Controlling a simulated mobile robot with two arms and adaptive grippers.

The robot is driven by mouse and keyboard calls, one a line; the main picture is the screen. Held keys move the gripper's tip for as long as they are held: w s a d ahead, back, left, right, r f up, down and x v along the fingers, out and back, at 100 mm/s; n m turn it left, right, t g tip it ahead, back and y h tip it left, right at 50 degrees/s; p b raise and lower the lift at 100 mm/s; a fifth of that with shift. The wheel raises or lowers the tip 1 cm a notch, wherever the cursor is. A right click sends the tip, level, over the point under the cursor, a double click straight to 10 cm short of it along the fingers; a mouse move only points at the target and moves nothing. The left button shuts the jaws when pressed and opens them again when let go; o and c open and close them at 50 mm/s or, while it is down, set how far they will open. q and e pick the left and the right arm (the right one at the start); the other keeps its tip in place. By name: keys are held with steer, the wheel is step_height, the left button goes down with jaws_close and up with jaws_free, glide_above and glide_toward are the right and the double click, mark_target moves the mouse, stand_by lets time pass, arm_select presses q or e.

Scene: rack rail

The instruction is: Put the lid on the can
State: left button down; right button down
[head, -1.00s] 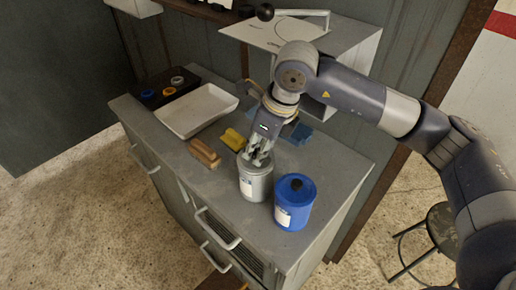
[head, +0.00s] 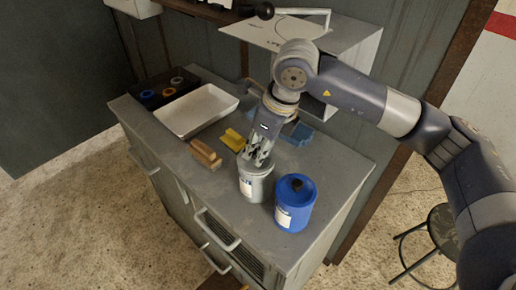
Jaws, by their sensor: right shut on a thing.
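A grey can (head: 256,187) with a pale label stands upright on the grey cabinet top. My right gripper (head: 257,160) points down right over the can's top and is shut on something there. The thing in its fingers is mostly hidden; it looks like the lid of the grey can, at or very close to the rim. I cannot tell whether the lid is seated. My left gripper is not in view.
On the cabinet top (head: 210,178) lie a wooden block (head: 205,155), a yellow object (head: 232,140), a white tray (head: 196,111) and a dark tray (head: 165,90) with several coloured rings. A blue object (head: 301,134) lies behind the gripper. A stool (head: 437,235) stands right.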

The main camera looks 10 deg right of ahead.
steer(key=c, duration=0.9)
jaws_free()
steer(key=shift+r, duration=0.15)
steer(key=shift+r+p, duration=1.5)
steer(key=shift+r, duration=1.75)
steer(key=shift+w+r, duration=0.1)
steer(key=shift+r, duration=0.1)
